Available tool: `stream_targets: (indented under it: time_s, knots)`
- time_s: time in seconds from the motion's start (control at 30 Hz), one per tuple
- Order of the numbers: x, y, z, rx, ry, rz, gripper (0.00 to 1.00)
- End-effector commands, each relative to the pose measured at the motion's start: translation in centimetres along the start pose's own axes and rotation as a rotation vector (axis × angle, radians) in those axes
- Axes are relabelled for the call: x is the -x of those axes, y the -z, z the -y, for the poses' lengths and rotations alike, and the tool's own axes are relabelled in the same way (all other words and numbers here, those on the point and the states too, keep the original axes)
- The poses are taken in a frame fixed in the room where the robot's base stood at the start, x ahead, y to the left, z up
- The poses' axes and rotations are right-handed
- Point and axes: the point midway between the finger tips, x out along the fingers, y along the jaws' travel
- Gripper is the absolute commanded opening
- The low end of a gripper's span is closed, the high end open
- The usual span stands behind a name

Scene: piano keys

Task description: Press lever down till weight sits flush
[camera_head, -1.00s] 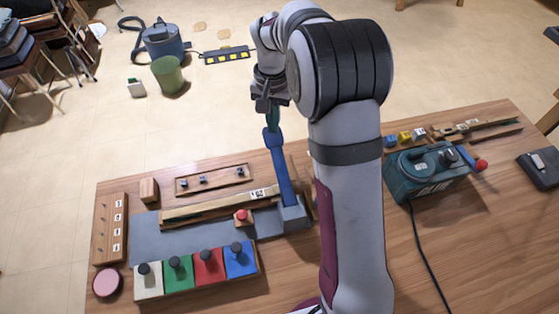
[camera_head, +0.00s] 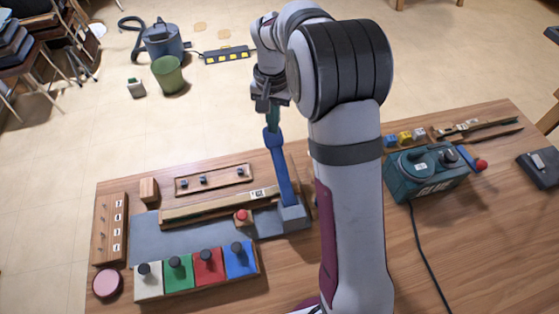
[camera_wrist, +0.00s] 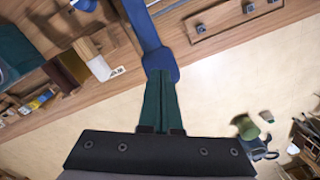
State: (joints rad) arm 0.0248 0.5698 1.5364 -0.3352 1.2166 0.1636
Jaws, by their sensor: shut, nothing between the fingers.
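A blue lever (camera_head: 281,170) stands steeply upright from a grey-blue base block (camera_head: 292,216) on the table, with a thicker blue head (camera_head: 273,136) at its top. My gripper (camera_head: 272,128) is above the lever, pointing down, its teal fingers shut and empty. In the wrist view the closed fingertips (camera_wrist: 161,76) meet or overlap the lever head (camera_wrist: 160,60); I cannot tell whether they touch. A long wooden bar (camera_head: 215,208) with a white label lies left of the base. I cannot tell which part is the weight.
Four coloured keys with black knobs (camera_head: 207,262) and a red button (camera_head: 242,215) are at the front left. A wooden strip with small knobs (camera_head: 212,180) lies behind. A teal machine (camera_head: 427,178) stands right of my arm. My arm hides the table's middle.

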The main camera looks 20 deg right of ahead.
Motion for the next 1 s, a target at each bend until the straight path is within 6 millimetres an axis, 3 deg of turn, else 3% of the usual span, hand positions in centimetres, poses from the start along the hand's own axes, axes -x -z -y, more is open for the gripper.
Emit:
stream_targets:
  time_s: [1.0]
  knots:
    - [-2.3, 0.0, 0.0, 0.000, -0.001, 0.001, 0.00]
